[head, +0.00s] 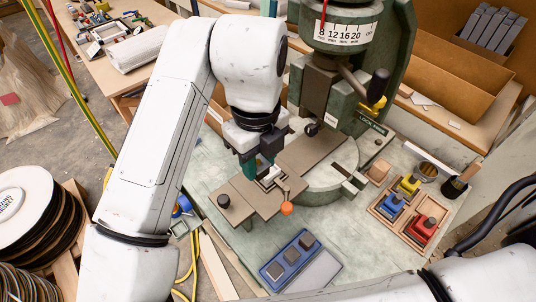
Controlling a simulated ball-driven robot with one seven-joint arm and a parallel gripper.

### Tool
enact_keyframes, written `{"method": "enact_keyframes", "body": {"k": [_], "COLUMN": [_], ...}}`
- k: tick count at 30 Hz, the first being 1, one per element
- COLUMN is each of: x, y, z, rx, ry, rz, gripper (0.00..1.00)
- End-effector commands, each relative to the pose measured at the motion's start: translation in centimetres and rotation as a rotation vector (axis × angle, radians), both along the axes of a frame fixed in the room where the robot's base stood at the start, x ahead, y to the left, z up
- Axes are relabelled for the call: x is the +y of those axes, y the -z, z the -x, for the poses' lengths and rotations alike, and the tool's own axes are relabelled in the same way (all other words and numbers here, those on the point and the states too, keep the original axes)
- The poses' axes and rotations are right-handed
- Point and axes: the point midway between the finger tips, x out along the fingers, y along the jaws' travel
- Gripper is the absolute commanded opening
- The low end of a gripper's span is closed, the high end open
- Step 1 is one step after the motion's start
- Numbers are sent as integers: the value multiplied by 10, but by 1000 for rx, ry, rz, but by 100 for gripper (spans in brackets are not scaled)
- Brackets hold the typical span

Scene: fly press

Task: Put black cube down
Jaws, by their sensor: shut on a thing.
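My gripper (262,168) is shut, pointing down over the brown bed plate of the green fly press, near a small pale metal fixture (271,179). The black cube is hard to tell apart from my dark fingers at this size; what is between the jaws is mostly hidden. I cannot tell whether it touches the fixture.
The press (317,90) with its scale ring stands just behind my gripper. An orange knob (287,208) sticks out in front. A blue tray (290,258) with grey squares lies at the front. A wooden tray (386,207) holds blue, yellow and red pieces at right.

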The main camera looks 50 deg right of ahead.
Motion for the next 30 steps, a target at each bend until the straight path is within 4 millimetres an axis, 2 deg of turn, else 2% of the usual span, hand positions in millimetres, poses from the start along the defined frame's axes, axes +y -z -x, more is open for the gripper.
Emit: {"method": "enact_keyframes", "body": {"k": [1, 4, 12, 21, 27, 30], "x": [-12, -33, -64, -77, -75, -76], "y": [3, 13, 59, 76, 102, 106], "z": [-4, -13, -29, -35, -36, -36], "rx": [5, 5, 5, 2, 2, 0], "ry": [3, 3, -1, 0, -2, 0], "rz": [2, 2, 2, 1, 1, -1], "gripper": [4, 4, 4, 4, 4, 4]}}
